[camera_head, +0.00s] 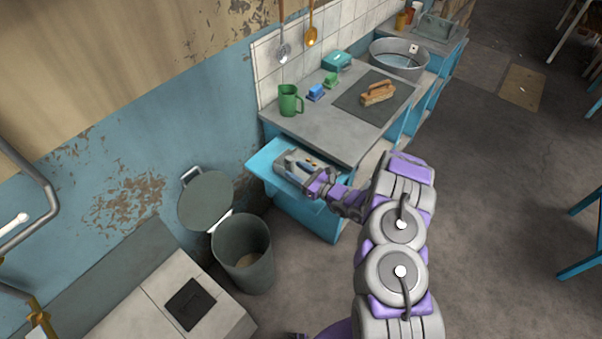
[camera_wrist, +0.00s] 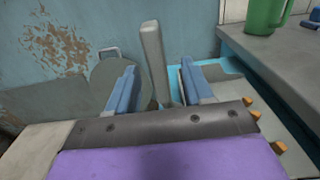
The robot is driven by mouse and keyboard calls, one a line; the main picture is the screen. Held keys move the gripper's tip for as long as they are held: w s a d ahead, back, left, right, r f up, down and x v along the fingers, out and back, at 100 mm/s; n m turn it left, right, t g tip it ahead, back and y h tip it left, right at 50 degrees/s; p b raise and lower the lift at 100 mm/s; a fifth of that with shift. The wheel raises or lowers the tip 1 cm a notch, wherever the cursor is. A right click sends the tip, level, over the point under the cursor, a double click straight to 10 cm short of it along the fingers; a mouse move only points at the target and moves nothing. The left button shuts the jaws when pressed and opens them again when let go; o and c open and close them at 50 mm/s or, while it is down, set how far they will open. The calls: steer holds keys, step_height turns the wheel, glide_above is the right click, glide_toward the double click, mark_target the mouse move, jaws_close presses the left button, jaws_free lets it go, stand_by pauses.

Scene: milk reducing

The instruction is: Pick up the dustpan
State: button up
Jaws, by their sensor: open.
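The dustpan's grey handle (camera_wrist: 154,58) stands up between my gripper's two blue finger pads in the wrist view. A flat grey part (camera_wrist: 228,88), probably its pan, shows beyond the right finger, over the light blue pull-out shelf (camera_wrist: 286,116). My gripper (camera_wrist: 158,72) is open around the handle, with a visible gap on the right; I cannot tell whether either pad touches it. In the head view my gripper (camera_head: 288,162) is over the same shelf (camera_head: 265,158), and the dustpan is hard to make out there.
The grey counter (camera_head: 318,132) with a green mug (camera_head: 289,101) stands just behind and right of the shelf. An open bin (camera_head: 243,257) with its round lid (camera_head: 206,200) raised is at the left front. The peeling blue wall (camera_head: 130,150) is behind. Open floor (camera_head: 500,180) lies right.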

steer(key=shift+w+a, duration=0.1)
steer(key=shift+w, duration=0.15)
steer(key=b+x, duration=0.1)
steer(key=x, duration=0.3)
steer(key=shift+a+r, duration=0.1)
steer(key=shift+a, duration=0.1)
steer(key=shift+w+a, duration=0.1)
steer(key=shift+a, duration=0.35)
steer(key=shift+d, duration=0.35)
steer(key=c, duration=0.5)
steer(key=shift+a, duration=0.2)
jaws_close()
